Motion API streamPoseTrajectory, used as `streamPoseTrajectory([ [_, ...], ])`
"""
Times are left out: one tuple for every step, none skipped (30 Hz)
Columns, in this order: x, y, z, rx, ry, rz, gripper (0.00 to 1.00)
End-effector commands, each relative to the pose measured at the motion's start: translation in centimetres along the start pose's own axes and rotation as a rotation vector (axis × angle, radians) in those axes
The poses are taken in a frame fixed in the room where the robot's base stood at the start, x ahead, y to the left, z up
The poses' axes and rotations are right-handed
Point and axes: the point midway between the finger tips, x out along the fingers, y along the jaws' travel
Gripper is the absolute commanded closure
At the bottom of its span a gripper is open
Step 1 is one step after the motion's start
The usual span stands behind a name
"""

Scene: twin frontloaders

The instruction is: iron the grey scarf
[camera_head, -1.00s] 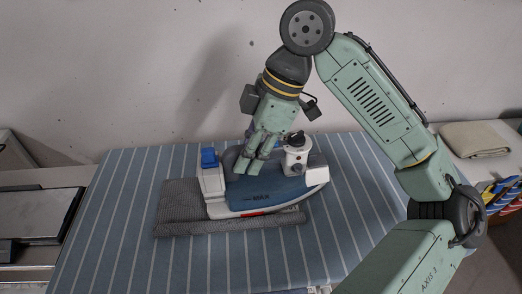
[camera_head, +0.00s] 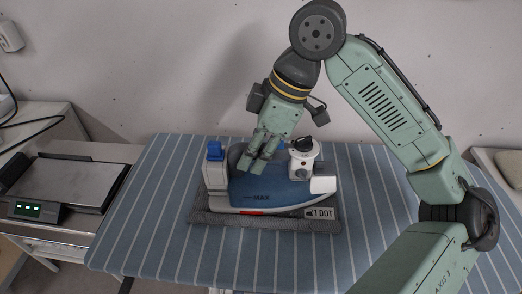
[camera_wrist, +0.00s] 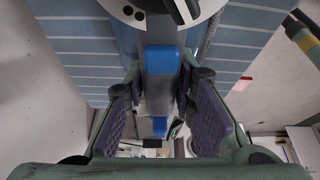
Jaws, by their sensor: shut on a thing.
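The grey scarf (camera_head: 262,223) lies flat on the striped blue ironing board (camera_head: 150,210). A white tag reading "1 DOT" (camera_head: 319,213) shows at its front right. The blue and white iron (camera_head: 270,191) stands flat over the scarf, its pointed end to the right, and hides most of it. My gripper (camera_head: 256,163) is shut on the iron's handle from above. In the wrist view, the handle (camera_wrist: 161,75) runs between the two padded fingers.
A flat grey plate device (camera_head: 68,187) with a green-lit display (camera_head: 38,209) stands on a white unit at the left. A folded beige cloth (camera_head: 507,165) lies at the right edge. Bare board surrounds the scarf.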

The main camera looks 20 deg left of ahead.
Motion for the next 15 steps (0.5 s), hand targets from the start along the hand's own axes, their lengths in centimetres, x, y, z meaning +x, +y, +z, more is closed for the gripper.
streamPoseTrajectory([
  [0.2, 0.0, -0.4, -0.005, 0.0, -0.002, 1.0],
  [0.3, 0.0, -0.7, -0.005, 0.0, -0.002, 1.0],
  [0.4, 0.1, -1.0, -0.005, 0.0, -0.001, 1.0],
  [0.5, 0.1, -1.2, -0.004, 0.0, -0.001, 1.0],
  [0.5, 0.1, -1.5, -0.004, 0.0, -0.001, 1.0],
  [0.6, 0.1, -1.8, -0.005, 0.0, 0.0, 1.0],
  [0.7, 0.1, -2.1, -0.005, 0.0, 0.0, 1.0],
  [0.8, 0.2, -2.3, -0.004, 0.001, 0.001, 1.0],
  [0.9, 0.2, -2.6, -0.003, 0.001, 0.001, 1.0],
  [1.0, 0.2, -2.9, -0.003, 0.001, 0.001, 1.0],
  [1.1, 0.2, -3.1, -0.004, 0.001, 0.001, 1.0],
  [1.2, 0.3, -3.4, -0.004, 0.001, 0.001, 1.0],
  [1.2, 0.3, -3.6, -0.003, 0.001, 0.001, 1.0],
  [1.3, 0.3, -3.9, -0.003, 0.001, 0.0, 1.0],
  [1.4, 0.3, -4.2, -0.003, 0.001, 0.0, 1.0],
])
